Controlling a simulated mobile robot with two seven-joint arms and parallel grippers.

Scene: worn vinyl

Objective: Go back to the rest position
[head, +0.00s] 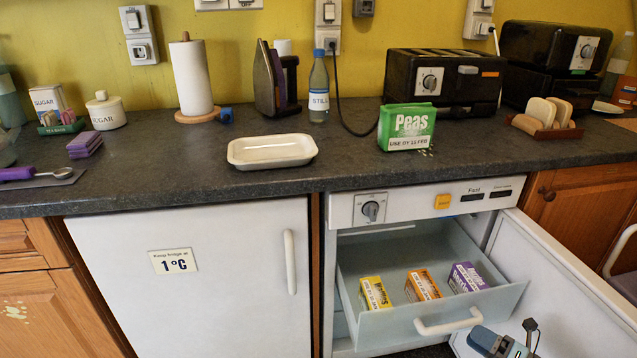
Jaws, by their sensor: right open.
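My right gripper (503,342) shows at the bottom edge of the head view, right of the middle. It is open, and I see nothing held in it. It is just right of and below the white handle (449,324) of the pulled-out freezer drawer (508,296), in front of the open freezer door (560,300). Whether it touches the handle or the door I cannot tell. Most of my right arm is cut off by the frame. My left gripper is not in view.
The drawer holds a yellow box (375,293), an orange box (422,286) and a purple box (467,278). A green Peas box (406,127) and an empty white tray (271,150) stand on the dark counter (210,172). The fridge (190,290) at left is shut.

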